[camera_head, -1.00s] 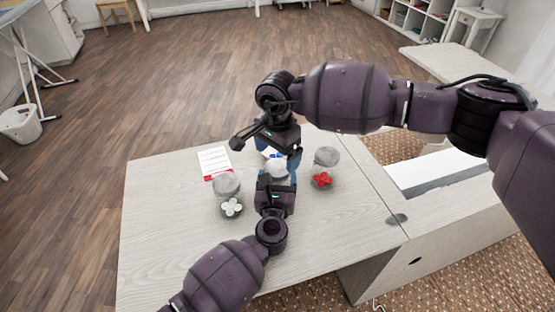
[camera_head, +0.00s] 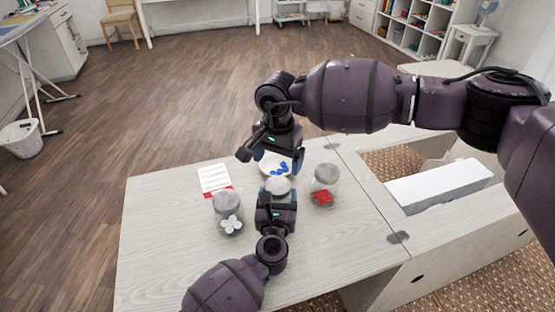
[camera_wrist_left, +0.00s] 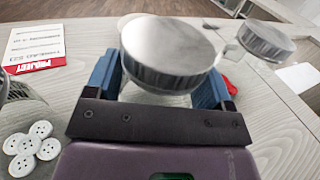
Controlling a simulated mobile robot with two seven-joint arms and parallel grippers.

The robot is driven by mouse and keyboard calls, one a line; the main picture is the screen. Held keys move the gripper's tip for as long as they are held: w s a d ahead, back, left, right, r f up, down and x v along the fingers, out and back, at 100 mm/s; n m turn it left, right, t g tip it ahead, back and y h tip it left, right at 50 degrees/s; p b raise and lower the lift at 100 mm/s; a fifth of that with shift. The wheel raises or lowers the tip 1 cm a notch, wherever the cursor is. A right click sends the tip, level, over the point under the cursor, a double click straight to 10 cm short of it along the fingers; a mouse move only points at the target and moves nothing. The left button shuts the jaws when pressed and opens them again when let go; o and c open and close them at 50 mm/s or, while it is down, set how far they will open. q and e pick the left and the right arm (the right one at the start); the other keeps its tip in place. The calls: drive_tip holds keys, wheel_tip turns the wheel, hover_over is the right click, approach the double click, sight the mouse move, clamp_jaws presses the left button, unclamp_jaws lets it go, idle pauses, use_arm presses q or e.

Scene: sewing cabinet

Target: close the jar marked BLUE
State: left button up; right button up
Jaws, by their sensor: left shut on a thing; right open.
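My left gripper (camera_head: 277,198) is shut on the middle jar, with its fingers on either side of the glass in the left wrist view (camera_wrist_left: 160,92). A round grey lid (camera_head: 278,186) sits at the top of this jar and fills the upper middle of the wrist view (camera_wrist_left: 170,52). I cannot tell whether it is fully seated. The jar's marking and most of its glass are hidden. My right gripper (camera_head: 275,152) is open and empty, above and behind the lid, its fingertips partly hidden. Blue buttons (camera_head: 280,168) lie in a pale round dish (camera_head: 264,168) behind the jar.
A lidded jar with white buttons (camera_head: 228,213) stands to the left and a lidded jar with red buttons (camera_head: 325,185) to the right, both close to the held jar. A project card (camera_head: 214,179) lies behind on the left. The table's left front is clear.

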sight(278, 185)
drive_tip(key=shift+f, duration=4.05)
drive_tip(key=c, duration=0.9)
drive_tip(key=shift+m, duration=1.6)
drive_tip(key=shift+c, duration=0.2)
drive_tip(key=o, duration=1)
